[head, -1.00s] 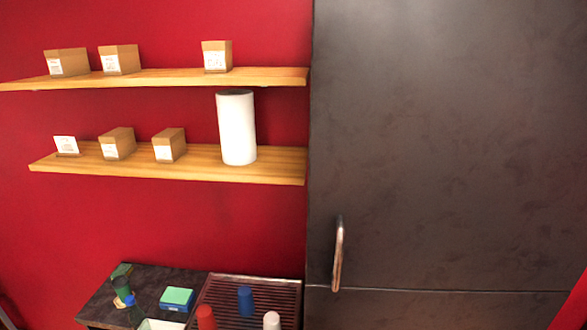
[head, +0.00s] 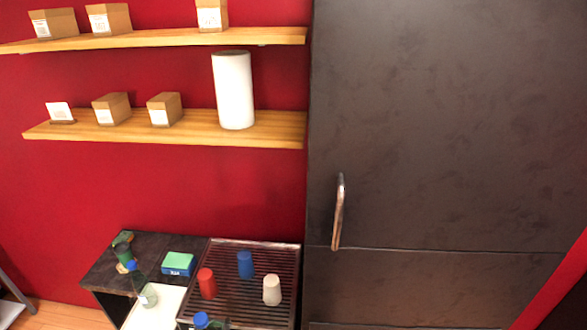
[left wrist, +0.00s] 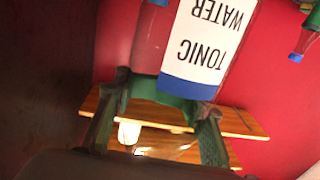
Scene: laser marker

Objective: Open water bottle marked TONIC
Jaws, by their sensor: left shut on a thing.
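The bottle marked TONIC WATER (left wrist: 195,50) fills the upper middle of the left wrist view, its white and blue label upside down in the picture. My left gripper (left wrist: 165,100) is shut on it, one finger on each side of the greenish lower end. My right gripper is not in view.
Another blue-capped bottle (head: 148,294) stands by the dark counter (head: 155,245), near a green box (head: 178,263). Red (head: 207,283), blue (head: 245,264) and white (head: 272,290) cups stand on a slatted rack (head: 240,308). Shelves (head: 275,127) hang above; a dark cabinet (head: 440,120) fills the right.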

